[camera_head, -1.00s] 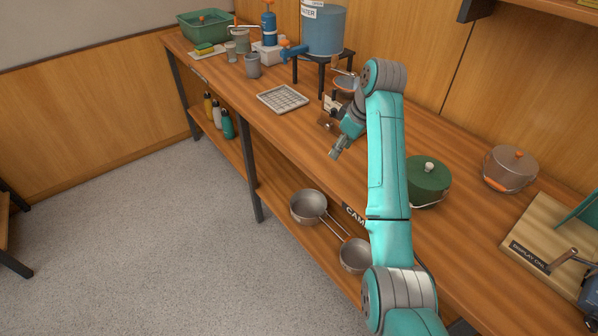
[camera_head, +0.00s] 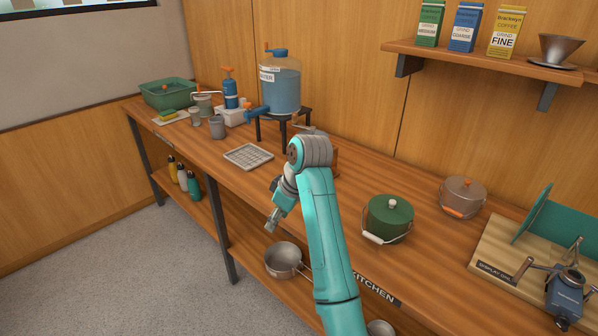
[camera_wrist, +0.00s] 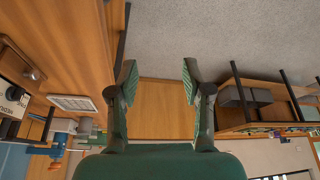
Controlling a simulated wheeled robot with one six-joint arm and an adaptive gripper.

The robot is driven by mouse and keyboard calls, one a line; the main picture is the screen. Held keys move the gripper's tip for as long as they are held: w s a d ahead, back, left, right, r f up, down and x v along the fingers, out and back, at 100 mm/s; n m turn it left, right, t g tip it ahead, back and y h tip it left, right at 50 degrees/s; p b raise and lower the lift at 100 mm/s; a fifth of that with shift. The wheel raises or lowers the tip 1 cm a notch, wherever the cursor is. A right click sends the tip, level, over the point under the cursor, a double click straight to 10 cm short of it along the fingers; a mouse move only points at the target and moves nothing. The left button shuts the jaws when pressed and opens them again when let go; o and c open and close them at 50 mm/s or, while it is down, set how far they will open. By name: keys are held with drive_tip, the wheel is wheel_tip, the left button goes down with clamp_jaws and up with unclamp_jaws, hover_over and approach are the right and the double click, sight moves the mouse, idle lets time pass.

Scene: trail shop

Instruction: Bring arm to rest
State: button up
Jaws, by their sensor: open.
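My gripper (camera_head: 273,221) hangs in the air at the front edge of the wooden counter (camera_head: 350,262), left of my teal arm in the head view. In the wrist view my gripper (camera_wrist: 158,80) shows two fingers spread wide apart. Nothing is between them but the distant floor and a wood panel. My arm reaches up from the bottom of the head view and bends at the elbow. It hides part of the counter behind it.
A drying rack (camera_head: 248,156), water dispenser (camera_head: 280,85), green pot (camera_head: 388,218), brown pot (camera_head: 462,197) and hand grinder (camera_head: 566,290) stand on the counter. A saucepan (camera_head: 283,260) sits on the lower shelf. Coffee bags (camera_head: 466,27) stand on a wall shelf. The floor (camera_head: 130,280) at left is clear.

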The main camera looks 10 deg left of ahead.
drive_tip(key=s+d+f+m+t, duration=0.1)
drive_tip(key=s+d+f+m, duration=0.15)
drive_tip(key=f, duration=0.55)
drive_tip(key=s+d+f+m+t, duration=0.1)
drive_tip(key=s+d+f, duration=0.1)
drive_tip(key=d+f, duration=0.35)
drive_tip(key=s+d+f+m+t, duration=0.1)
drive_tip(key=s+d+f, duration=0.1)
drive_tip(key=f, duration=0.8)
drive_tip(key=s+d+f+m+t+h, duration=0.1)
drive_tip(key=s+d+f+m+t, duration=0.1)
drive_tip(key=s+d+f, duration=0.4)
drive_tip(key=s+d+f+m+t, duration=0.25)
drive_tip(key=s+d, duration=0.25)
drive_tip(key=s, duration=0.4)
drive_tip(key=s+d+r+m+t+h, duration=0.15)
drive_tip(key=s+d, duration=0.25)
drive_tip(key=s, duration=0.6)
drive_tip(key=s+d+r+m+t, duration=0.1)
drive_tip(key=s+d+r, duration=0.25)
drive_tip(key=s, duration=0.65)
drive_tip(key=s+d+r+m+t+h, duration=0.1)
drive_tip(key=s+d+r+m+t, duration=0.1)
drive_tip(key=s+r, duration=1.1)
wheel_tip(320, 180, up, 2)
drive_tip(key=shift+d+r+t+h, duration=0.1)
drive_tip(key=shift+d+t+h, duration=0.25)
drive_tip(key=shift+d+t, duration=0.4)
